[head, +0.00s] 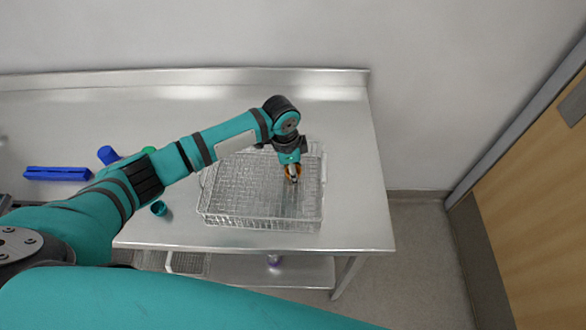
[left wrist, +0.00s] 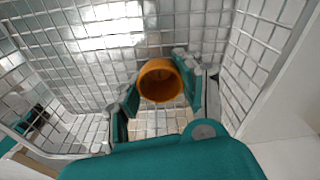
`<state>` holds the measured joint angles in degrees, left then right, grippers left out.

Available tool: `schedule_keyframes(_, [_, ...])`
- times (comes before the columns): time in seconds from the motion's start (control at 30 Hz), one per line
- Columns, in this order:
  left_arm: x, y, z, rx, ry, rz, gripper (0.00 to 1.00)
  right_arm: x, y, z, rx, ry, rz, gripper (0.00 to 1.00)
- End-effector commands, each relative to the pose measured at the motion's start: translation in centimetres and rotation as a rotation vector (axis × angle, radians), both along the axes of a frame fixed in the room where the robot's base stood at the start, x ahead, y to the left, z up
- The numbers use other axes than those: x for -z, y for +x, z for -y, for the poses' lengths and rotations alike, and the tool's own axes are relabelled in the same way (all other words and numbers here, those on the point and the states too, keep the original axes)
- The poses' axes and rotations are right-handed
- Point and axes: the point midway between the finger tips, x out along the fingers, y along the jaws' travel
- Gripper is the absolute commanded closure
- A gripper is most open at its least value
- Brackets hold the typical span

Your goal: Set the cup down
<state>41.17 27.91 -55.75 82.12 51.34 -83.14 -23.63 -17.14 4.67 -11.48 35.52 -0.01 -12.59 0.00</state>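My left gripper (head: 292,174) reaches down over the wire basket (head: 225,216) on the metal table. An orange cup (left wrist: 160,82) sits between its fingers, which press close on both sides of it in the left wrist view, so the gripper looks shut on it. The cup's round opening faces the wrist camera. The basket's mesh (left wrist: 95,75) surrounds the gripper there. I cannot tell whether the cup touches the basket floor. My right gripper is not in view.
A teal cup (head: 158,208) lies left of the basket. A blue cup (head: 107,155), a green item (head: 149,151) and a long blue item (head: 57,173) are farther left. The metal table (head: 355,190) is clear right of the basket.

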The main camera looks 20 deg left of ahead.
Motion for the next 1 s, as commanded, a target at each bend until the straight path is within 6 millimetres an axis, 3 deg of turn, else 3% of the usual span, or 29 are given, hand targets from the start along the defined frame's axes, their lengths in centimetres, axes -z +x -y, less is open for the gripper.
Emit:
schedule_keyframes(0.03, [0.0,0.0,0.0,0.0,0.0,0.0,0.6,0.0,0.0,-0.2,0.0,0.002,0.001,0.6])
schedule_keyframes(0.2, [0.0,0.0,0.0,0.0,0.0,0.0,0.39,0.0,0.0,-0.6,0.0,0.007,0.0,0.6])
schedule_keyframes(0.57, [-0.7,0.1,0.0,0.0,-0.001,0.003,0.39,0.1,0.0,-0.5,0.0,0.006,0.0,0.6])
schedule_keyframes(1.0, [-9.1,-0.3,-1.0,0.0,-0.001,0.004,0.39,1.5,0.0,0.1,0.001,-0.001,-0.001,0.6])
